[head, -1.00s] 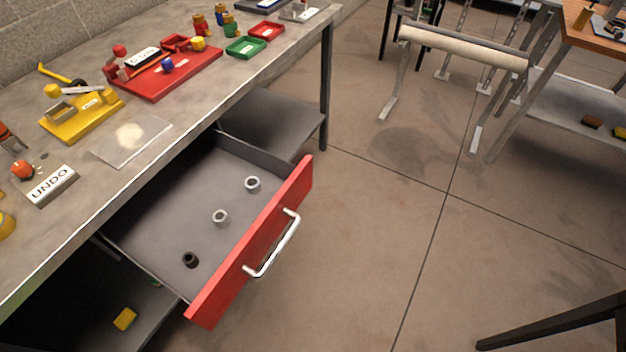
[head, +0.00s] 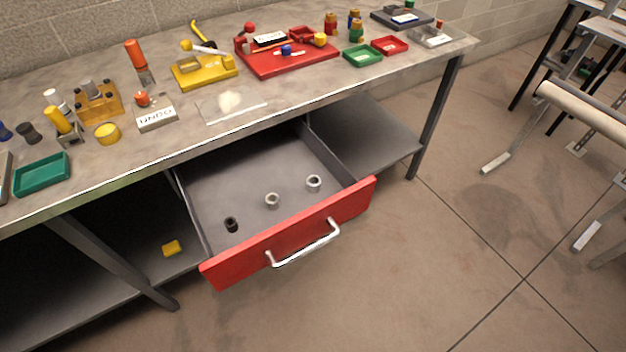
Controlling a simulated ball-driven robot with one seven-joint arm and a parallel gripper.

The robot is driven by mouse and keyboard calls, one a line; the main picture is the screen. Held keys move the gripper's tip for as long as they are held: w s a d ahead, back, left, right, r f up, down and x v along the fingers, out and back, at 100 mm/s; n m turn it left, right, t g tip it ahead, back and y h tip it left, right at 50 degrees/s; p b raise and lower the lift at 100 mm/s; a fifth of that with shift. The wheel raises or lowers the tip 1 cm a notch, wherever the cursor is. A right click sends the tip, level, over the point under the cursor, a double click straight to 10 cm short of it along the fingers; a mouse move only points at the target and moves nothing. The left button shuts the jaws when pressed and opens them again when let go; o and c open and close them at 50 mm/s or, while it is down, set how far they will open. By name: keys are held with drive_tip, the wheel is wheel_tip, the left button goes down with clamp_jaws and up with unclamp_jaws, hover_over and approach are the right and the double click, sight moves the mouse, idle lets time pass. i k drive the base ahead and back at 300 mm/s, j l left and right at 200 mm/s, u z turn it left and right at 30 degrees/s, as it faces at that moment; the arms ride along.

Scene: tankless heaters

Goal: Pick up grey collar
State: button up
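The red-fronted drawer (head: 215,195) under the workbench is pulled open. Three small ring-shaped collars lie in a slanting row on its grey floor. The right one (head: 314,183) is light grey, the middle one (head: 272,200) is also grey and a little duller, and the left one (head: 231,224) is black. The two light collars look much alike, and their exact shades are hard to tell apart. My gripper is not in view.
The workbench top (head: 190,140) is crowded with a red tray (head: 290,62), a yellow stand (head: 205,72), an UNDO block (head: 157,118) and a green tray (head: 42,174). The drawer's handle (head: 305,245) juts out in front.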

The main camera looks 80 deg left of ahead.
sight(313, 189)
drive_tip(key=i+l+u, duration=0.1)
drive_tip(key=u, duration=0.8)
